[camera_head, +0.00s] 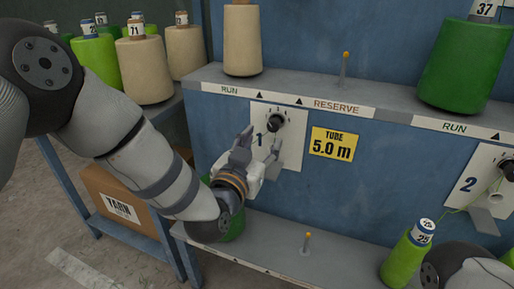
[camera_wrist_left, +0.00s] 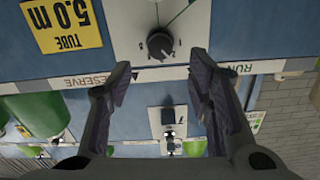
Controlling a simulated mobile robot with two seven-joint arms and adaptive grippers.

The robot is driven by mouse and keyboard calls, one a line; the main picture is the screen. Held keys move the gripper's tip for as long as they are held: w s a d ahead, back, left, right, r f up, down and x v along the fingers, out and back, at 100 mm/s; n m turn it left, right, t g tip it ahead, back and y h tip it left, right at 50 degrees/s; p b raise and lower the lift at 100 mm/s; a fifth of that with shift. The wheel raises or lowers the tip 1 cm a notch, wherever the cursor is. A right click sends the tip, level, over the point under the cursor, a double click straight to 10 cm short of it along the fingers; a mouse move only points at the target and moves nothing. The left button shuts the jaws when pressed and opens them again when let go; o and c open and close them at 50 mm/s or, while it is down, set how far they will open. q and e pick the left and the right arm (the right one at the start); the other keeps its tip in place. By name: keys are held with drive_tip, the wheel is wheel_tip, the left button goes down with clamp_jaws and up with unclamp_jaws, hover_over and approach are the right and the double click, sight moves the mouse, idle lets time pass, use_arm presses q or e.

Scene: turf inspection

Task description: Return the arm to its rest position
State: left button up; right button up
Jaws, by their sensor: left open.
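My left arm (camera_head: 140,150) comes in from the left and reaches down to the white panel marked 1 (camera_head: 291,150). My left gripper (camera_head: 258,145) is open in front of this panel, just below its black dial knob (camera_head: 276,122). In the left wrist view, which looks upside down, the two fingers (camera_wrist_left: 161,88) stand apart with nothing between their tips. The knob (camera_wrist_left: 160,45) shows beyond them, and I cannot tell how far off it is. Part of my right arm (camera_head: 465,267) shows at the lower right; its gripper is out of the picture.
A cream cone (camera_head: 242,42) and a green cone (camera_head: 465,62) stand on the upper shelf, with a peg (camera_head: 345,70) between. A lower ledge holds a lime cone (camera_head: 405,260) and another peg (camera_head: 307,243). Left are a yarn rack and a cardboard box (camera_head: 125,205).

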use_arm(q)
drive_tip(key=v, duration=0.3)
drive_tip(key=s+a+f+n+g+y+p, duration=0.1)
drive_tip(key=s+a+f+g+p, duration=0.3)
drive_tip(key=s+f, duration=0.6)
drive_tip(key=s+a+f+n+g+y+p, duration=0.1)
drive_tip(key=s+a+f+g+y+p, duration=0.2)
drive_tip(key=s+f+g, duration=0.5)
drive_tip(key=s+a+n+g+p, duration=0.1)
drive_tip(key=s+a+g, duration=0.3)
drive_tip(key=s, duration=1.3)
drive_tip(key=s+a+r+n+g+y+p, duration=0.1)
drive_tip(key=s+a, duration=0.6)
drive_tip(key=s, duration=1)
drive_tip(key=n+g+p, duration=0.1)
drive_tip(key=g+p, duration=0.1)
drive_tip(key=shift+s+a+g+y+p, duration=0.3)
drive_tip(key=shift+s+a+g+p, duration=0.05)
drive_tip(key=shift+s+a+g, duration=0.05)
use_arm(e)
drive_tip(key=w+r+t, duration=0.3)
drive_tip(key=w+r, duration=0.6)
drive_tip(key=r, duration=0.3)
drive_tip(key=shift+w+t, duration=0.4)
